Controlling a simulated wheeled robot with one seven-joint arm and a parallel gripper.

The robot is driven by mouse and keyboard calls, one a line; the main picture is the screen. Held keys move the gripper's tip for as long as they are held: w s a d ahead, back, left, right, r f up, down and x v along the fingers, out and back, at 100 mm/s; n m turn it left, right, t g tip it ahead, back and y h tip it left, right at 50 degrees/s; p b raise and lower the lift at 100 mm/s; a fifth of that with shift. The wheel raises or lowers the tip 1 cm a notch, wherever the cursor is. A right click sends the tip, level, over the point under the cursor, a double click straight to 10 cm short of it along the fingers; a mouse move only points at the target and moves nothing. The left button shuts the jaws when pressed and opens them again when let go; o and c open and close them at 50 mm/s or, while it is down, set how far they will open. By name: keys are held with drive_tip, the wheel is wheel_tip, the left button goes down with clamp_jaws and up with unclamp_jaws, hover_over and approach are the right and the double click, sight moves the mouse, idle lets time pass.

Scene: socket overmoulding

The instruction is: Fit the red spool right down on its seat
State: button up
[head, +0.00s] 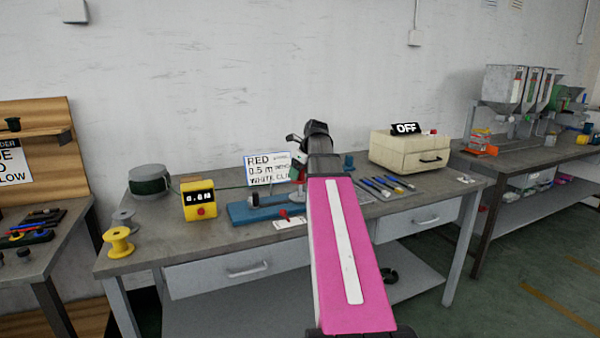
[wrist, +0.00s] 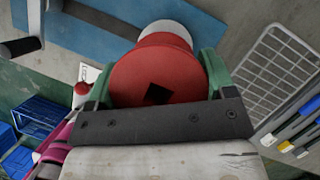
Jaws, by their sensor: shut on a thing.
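The red spool (wrist: 135,68) is in my gripper (wrist: 158,72), between its two green fingers in the wrist view. A dark square hole shows in the spool's near face. A pale round disc (wrist: 172,28) shows just beyond the spool, over the blue base (wrist: 110,20); I cannot tell whether it is the seat or whether the spool touches it. In the head view the blue base (head: 245,212) lies on the bench, and my pink arm hides part of its right side. A small bit of red shows by my gripper there.
A yellow counter box (head: 198,199), a dark green reel (head: 149,181) and a yellow spool (head: 118,241) stand to the left. A label card (head: 268,168) stands behind the base. Pens or tools (head: 385,186) and a cream box (head: 408,152) lie to the right.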

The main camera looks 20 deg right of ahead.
sight(300, 186)
drive_tip(key=shift+f, duration=3.2)
drive_tip(key=o, duration=0.9)
drive_tip(key=v, duration=1)
drive_tip(key=shift+r, duration=0.4)
drive_tip(key=shift+f, duration=0.1)
drive_tip(key=shift+x, duration=5.1)
